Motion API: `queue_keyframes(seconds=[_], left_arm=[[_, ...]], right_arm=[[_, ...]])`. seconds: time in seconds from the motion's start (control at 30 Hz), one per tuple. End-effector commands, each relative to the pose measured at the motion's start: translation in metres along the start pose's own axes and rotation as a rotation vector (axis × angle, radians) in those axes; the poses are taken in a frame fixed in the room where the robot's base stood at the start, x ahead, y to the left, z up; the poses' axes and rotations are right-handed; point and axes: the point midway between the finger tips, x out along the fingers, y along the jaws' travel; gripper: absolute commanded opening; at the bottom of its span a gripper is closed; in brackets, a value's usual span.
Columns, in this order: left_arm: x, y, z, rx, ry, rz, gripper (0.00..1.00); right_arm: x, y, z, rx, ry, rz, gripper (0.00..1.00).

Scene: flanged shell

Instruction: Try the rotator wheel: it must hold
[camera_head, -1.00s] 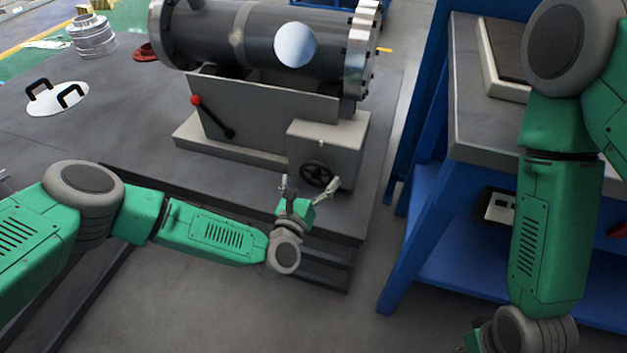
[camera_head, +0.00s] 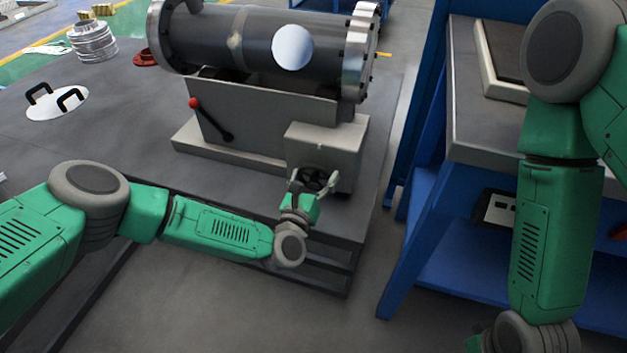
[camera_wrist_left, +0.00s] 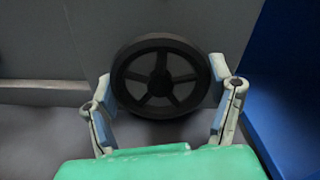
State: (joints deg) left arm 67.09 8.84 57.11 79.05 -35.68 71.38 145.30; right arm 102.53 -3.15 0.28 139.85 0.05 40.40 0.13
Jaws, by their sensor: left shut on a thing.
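The rotator wheel (camera_head: 314,178) is a black spoked handwheel on the front of a light grey box (camera_head: 325,143) under the flanged shell (camera_head: 262,38). My left gripper (camera_head: 314,183) is at the wheel, with one finger on each side of it. In the left wrist view the wheel (camera_wrist_left: 160,76) faces the camera, and the left gripper's fingers (camera_wrist_left: 162,105) are shut on its rim at left and right. My right arm hangs at the right of the head view; its gripper is at the bottom edge, mostly cut off.
A lever with a red knob (camera_head: 194,103) stands left of the grey box. A white round plate with two black handles (camera_head: 57,103) lies on the grey platform (camera_head: 130,130). A blue-framed bench (camera_head: 430,200) stands to the right. Open floor lies in front.

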Motion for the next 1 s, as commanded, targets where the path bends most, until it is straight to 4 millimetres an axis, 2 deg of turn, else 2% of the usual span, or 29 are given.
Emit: queue_keyframes(seconds=[0.23,0.8,1.0], left_arm=[[0.001,0.002,-0.001,-0.005,0.001,0.005,0.23],[0.001,0.003,-0.003,-0.179,0.002,0.005,0.23],[0.001,0.002,-0.002,-0.204,0.001,0.003,0.23]], right_arm=[[0.002,0.0,0.0,0.0,0.0,0.0,0.0],[0.03,0.0,0.001,0.0,0.002,0.0,0.0],[0.033,0.0,0.002,0.001,0.001,0.0,0.0]])
